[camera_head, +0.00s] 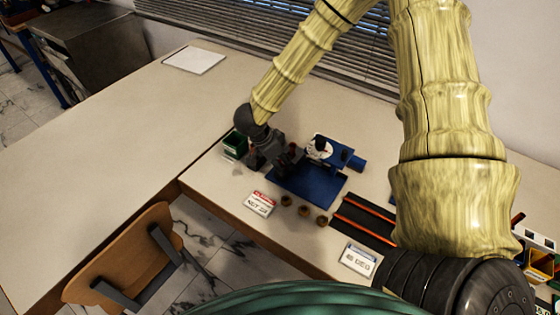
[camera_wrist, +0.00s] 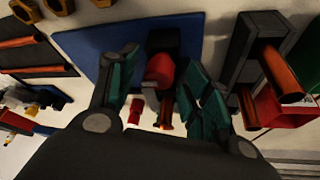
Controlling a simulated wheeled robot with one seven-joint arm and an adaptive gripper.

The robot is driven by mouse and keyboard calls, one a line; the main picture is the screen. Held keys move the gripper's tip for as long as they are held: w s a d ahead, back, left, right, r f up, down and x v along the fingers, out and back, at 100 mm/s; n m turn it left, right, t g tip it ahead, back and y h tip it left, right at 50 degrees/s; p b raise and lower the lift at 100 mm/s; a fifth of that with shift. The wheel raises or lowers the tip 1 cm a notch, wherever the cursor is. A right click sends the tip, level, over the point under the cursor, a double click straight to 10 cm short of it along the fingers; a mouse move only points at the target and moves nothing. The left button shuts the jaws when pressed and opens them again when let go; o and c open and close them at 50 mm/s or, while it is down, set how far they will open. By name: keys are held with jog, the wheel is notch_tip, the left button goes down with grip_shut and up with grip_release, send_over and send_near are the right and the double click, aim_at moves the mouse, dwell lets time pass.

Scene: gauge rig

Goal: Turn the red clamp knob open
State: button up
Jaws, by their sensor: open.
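The red clamp knob (camera_wrist: 160,71) shows in the wrist view, against a black block on the rig. My gripper (camera_wrist: 158,60) is open, with one teal finger on each side of the knob. A gap shows beside the left finger; whether the right finger touches the knob I cannot tell. In the head view the blue rig plate (camera_head: 322,190) carries a white dial (camera_head: 319,148). My gripper (camera_head: 291,158) is at the plate's left part there and hides the knob. The blue plate also shows in the wrist view (camera_wrist: 85,42).
A dark stand (camera_wrist: 245,50) with a copper-coloured rod is close right of my fingers. A green bin (camera_head: 235,143) stands left of the rig. Several brown nuts (camera_head: 304,210), a label card (camera_head: 260,204) and black-orange rails (camera_head: 365,222) lie in front. The left table is mostly clear.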

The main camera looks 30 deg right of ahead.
jog(key=c, duration=1)
